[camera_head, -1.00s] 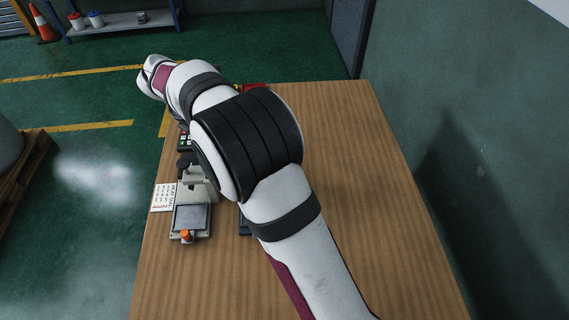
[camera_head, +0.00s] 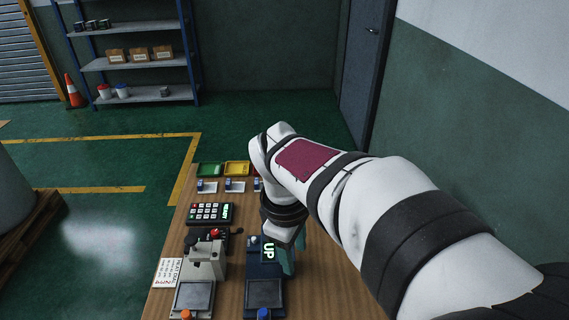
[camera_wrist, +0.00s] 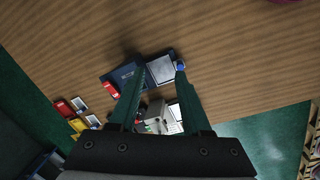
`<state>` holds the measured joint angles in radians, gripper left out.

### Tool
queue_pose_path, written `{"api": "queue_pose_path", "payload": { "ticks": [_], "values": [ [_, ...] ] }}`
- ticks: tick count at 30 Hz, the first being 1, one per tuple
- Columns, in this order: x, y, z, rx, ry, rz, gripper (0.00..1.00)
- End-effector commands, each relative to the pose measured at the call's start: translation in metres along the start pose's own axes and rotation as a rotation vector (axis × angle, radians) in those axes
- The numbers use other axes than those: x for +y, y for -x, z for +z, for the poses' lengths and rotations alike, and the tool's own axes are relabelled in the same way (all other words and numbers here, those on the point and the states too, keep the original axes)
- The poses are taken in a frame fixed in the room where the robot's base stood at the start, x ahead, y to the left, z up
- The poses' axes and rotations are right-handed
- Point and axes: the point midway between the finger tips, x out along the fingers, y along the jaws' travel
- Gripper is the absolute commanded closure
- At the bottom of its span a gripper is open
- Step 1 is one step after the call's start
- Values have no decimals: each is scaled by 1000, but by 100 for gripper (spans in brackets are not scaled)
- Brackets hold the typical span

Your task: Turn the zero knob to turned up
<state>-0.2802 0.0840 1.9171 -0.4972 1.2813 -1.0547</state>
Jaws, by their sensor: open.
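No readable label marks the zero knob, so I cannot tell which knob it is. A blue knob (camera_head: 264,314) is at the front of the dark blue device (camera_head: 265,271), cut by the lower edge. It also shows in the wrist view (camera_wrist: 181,66), close to the right fingertip in the picture. An orange knob (camera_head: 186,314) is at the front of the grey device (camera_head: 204,264). My gripper (camera_head: 288,262) is open and empty above the dark blue device's right side. In the wrist view its green fingers (camera_wrist: 160,73) straddle the device's pale plate (camera_wrist: 160,69).
Green (camera_head: 209,170) and yellow (camera_head: 236,168) trays are at the table's far edge. A printed card (camera_head: 167,273) lies left of the grey device. Bare wooden table lies right of the devices.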

Motion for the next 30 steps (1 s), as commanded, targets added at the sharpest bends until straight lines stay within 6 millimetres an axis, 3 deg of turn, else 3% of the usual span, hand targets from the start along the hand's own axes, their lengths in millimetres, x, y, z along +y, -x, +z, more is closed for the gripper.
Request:
{"api": "queue_pose_path", "payload": {
  "ticks": [6, 8, 12, 15, 18, 23, 30],
  "values": [
    [1, -1, -2, -1, 17, 2, 52],
    [10, -5, -18, -9, 142, 21, 52],
    [43, -32, -106, -70, 827, 128, 52],
    [52, -52, -161, -133, 1249, 193, 52],
    [54, -65, -189, -174, 1468, 223, 52],
    [61, -91, -192, -183, 1509, 226, 52],
    [77, -151, -193, -182, 1506, 226, 52]
  ]
}}
